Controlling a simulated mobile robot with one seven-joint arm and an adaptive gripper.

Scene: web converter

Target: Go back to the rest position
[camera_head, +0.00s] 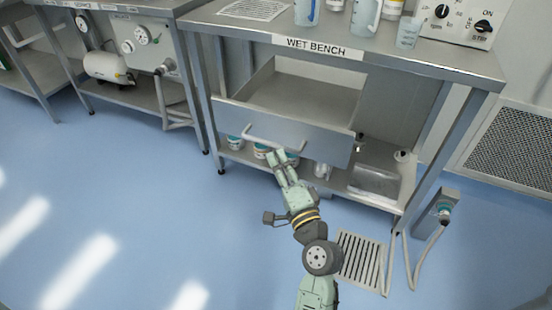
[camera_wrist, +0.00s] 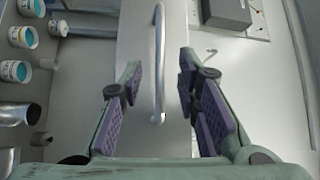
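My gripper (camera_head: 278,156) is at the front of the wet bench, by the handle (camera_head: 272,139) of a grey drawer (camera_head: 325,143). The drawer is pulled out and its inside shows. In the wrist view my gripper (camera_wrist: 158,88) has its two purple-padded fingers spread wide. The silver bar handle (camera_wrist: 158,60) stands in the gap between them, and neither finger appears to touch it. My arm reaches up from the bottom of the head view.
Jars with teal lids (camera_wrist: 20,70) stand on the shelf under the drawer. Jugs (camera_head: 366,15) stand on the bench top (camera_head: 420,55). A floor grate (camera_head: 362,260) and a post with a hose (camera_head: 436,212) lie to the right. The blue floor (camera_head: 150,220) at left is clear.

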